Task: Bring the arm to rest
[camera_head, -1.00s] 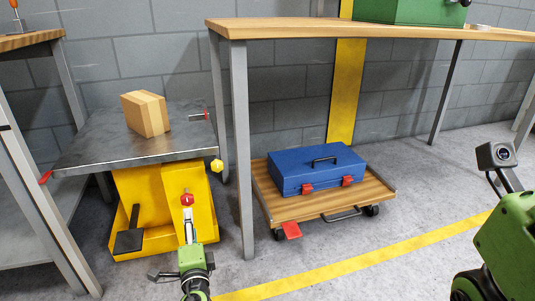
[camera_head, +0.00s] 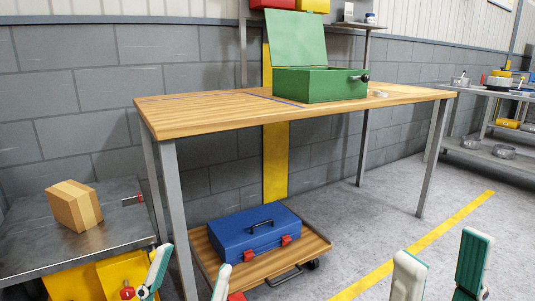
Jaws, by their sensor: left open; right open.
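My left gripper (camera_head: 188,275) is at the bottom edge in the head view, left of centre. Its two pale fingers with green pads stand apart with nothing between them, in front of the yellow lift cart and the wooden dolly. My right gripper (camera_head: 440,268) is at the bottom edge on the right. Its two fingers are also apart and empty, seen over the bare floor. Neither gripper appears to touch anything. Most of both arms is out of view.
A wooden workbench (camera_head: 205,114) carries an open green box (camera_head: 322,86). Beneath it, a blue toolbox (camera_head: 254,235) sits on a dolly (camera_head: 318,243). Floor is clear at right.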

